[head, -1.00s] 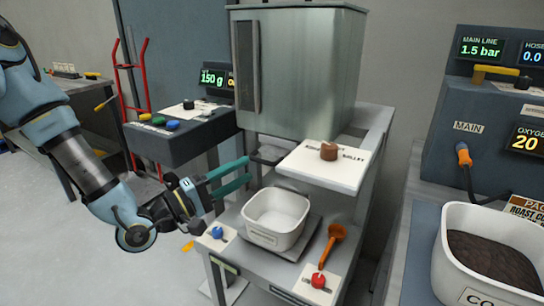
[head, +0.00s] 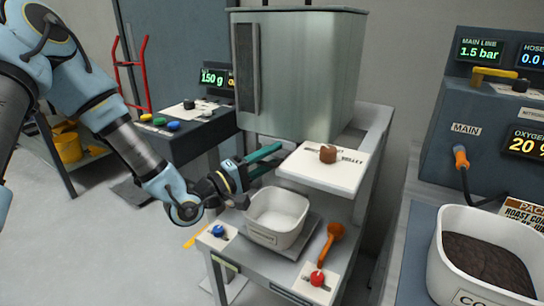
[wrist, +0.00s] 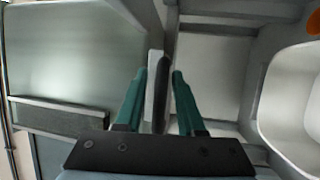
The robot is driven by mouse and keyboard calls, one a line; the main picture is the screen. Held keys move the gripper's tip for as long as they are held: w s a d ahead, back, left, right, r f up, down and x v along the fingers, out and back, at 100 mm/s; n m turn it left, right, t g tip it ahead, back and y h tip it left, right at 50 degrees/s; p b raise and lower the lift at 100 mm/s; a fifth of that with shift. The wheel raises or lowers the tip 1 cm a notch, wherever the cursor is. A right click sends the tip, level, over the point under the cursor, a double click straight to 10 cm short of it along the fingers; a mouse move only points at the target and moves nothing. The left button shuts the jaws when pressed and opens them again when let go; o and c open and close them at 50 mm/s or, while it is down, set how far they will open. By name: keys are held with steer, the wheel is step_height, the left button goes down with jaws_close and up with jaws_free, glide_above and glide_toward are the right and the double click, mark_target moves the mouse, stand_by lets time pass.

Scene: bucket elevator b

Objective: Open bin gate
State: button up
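The steel bin (head: 305,75) stands above the bench at centre in the head view. Its smooth side fills the left of the wrist view (wrist: 75,65). The bin gate appears to be a thin dark handle beside a pale strip, under the bin's edge. In the wrist view this dark handle (wrist: 162,90) lies between my teal fingers, with a finger on either side and small gaps visible. My gripper (head: 279,156) is open, just below the bin's lower left edge. In the head view the fingers hide most of the handle.
A white tub (head: 275,230) sits on the bench below my gripper. A pale shelf (head: 320,172) with a brown knob (head: 328,153) is close on the right. An orange scoop (head: 331,242), a red knob (head: 317,278) and a blue knob (head: 218,230) are nearby.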

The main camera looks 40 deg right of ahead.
jaws_close()
steer(key=shift+r, duration=0.15)
